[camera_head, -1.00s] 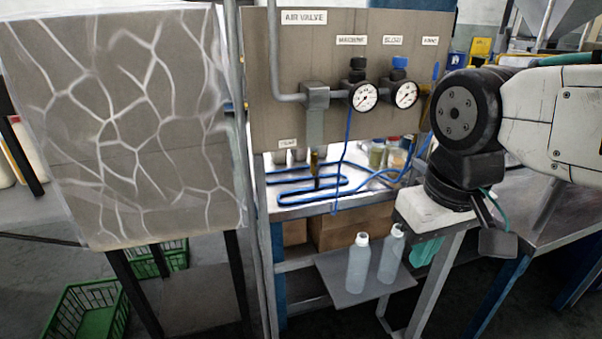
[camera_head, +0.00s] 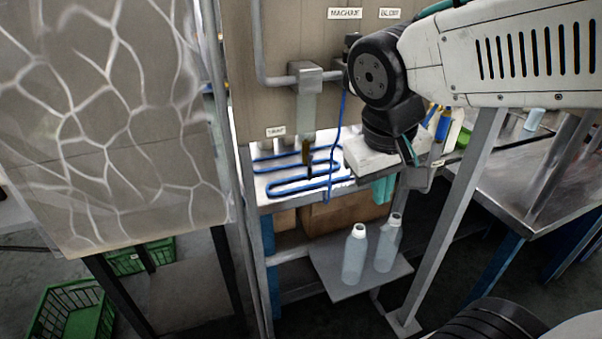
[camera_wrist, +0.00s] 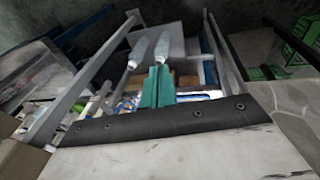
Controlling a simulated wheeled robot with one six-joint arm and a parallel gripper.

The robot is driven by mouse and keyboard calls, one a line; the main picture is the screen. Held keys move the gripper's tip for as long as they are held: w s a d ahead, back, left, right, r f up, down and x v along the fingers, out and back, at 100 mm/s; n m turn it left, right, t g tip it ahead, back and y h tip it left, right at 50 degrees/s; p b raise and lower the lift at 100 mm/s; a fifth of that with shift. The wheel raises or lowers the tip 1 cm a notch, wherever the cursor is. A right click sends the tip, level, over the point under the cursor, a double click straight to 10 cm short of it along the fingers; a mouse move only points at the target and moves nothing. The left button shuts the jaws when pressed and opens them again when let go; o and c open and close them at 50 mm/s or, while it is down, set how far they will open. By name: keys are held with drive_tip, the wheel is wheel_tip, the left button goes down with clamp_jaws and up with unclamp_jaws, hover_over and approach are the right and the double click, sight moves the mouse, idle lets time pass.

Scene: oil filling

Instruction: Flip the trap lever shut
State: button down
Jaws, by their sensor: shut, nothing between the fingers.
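The label reading TRAP (camera_head: 275,132) is on the panel beside a grey vertical pipe (camera_head: 305,112). A small upright brown-and-dark piece (camera_head: 307,152) below that pipe looks like the trap lever; its setting is too small to tell. My gripper (camera_head: 383,190) is right of it in the head view, pointing down, with a clear gap in the picture. Its teal fingers are shut and empty. They also show in the wrist view (camera_wrist: 157,88), pressed together, with two bottles beyond them. I cannot make out the lever in the wrist view.
Two pale bottles (camera_head: 355,254) (camera_head: 388,243) stand on a grey shelf (camera_head: 338,287) below my gripper. Blue tubing (camera_head: 300,183) loops over the white bench top left of it. A metal table (camera_head: 530,190) is at right. Green crates (camera_head: 70,315) sit on the floor at left.

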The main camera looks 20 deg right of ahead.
sight(310, 167)
drive_tip(key=w+a+f+t+h, duration=0.1)
drive_tip(key=w+a+f+t, duration=0.1)
drive_tip(key=w+a, duration=0.4)
drive_tip(key=w+a+f+n+t+h, duration=0.1)
drive_tip(key=w+a, duration=0.5)
drive_tip(key=w, duration=0.6)
drive_tip(key=shift+w+a+f+t+h, duration=0.3)
drive_tip(key=shift+w+f+t, duration=0.05)
drive_tip(key=shift+t, duration=0.15)
drive_tip(key=w+d+f, duration=0.5)
drive_tip(key=d+f, duration=0.3)
drive_tip(key=shift+w, duration=0.15)
drive_tip(key=shift+a+n, duration=0.1)
drive_tip(key=shift+n, duration=0.2)
